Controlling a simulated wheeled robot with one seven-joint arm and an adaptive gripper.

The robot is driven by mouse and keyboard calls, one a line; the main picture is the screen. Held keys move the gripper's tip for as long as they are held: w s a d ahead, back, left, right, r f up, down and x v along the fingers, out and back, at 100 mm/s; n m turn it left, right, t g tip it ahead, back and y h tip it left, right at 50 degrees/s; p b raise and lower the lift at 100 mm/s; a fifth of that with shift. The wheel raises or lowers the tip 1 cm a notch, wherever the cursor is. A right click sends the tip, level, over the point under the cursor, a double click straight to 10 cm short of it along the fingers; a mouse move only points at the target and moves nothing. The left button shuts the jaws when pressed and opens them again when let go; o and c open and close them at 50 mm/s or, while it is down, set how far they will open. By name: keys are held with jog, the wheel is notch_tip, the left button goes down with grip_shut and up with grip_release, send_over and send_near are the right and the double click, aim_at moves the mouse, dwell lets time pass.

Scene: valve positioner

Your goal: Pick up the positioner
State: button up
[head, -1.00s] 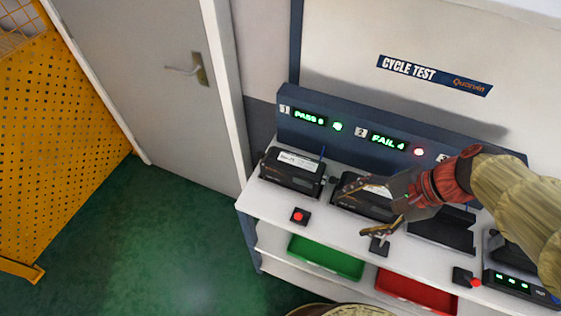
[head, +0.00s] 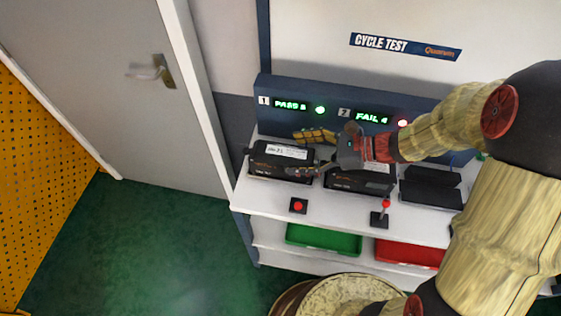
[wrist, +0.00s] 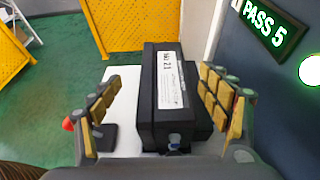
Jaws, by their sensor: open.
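A black box-shaped positioner (head: 270,163) with a white label sits at station 1, at the left end of the bench. It also shows in the wrist view (wrist: 160,110), with a small fitting on its near end. My gripper (head: 312,153) is open at the right end of this positioner. In the wrist view my gripper (wrist: 158,85) has one finger on each side of the box in the picture, the right finger nearer to it. I see no clear contact. A second black positioner (head: 362,183) sits at station 2, partly hidden by my gripper.
The panel behind reads PASS 5 with a green lamp (head: 320,110) and FAIL 4 with a red lamp (head: 403,123). A red button (head: 298,206) and a red-knobbed lever (head: 381,215) stand in front. A green tray (head: 323,240) and a red tray (head: 410,255) sit below.

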aim_at(282, 152)
jog(key=x, duration=0.1)
jog(key=b+x, duration=0.1)
jog(key=x, duration=0.1)
jog(key=b+x, duration=0.1)
jog(key=x, duration=0.1)
jog(key=shift+w+a, duration=0.15)
jog(key=shift+w, duration=0.15)
jog(key=c, duration=0.3)
grip_shut()
jog(key=shift+r, duration=0.1)
dwell(0.6)
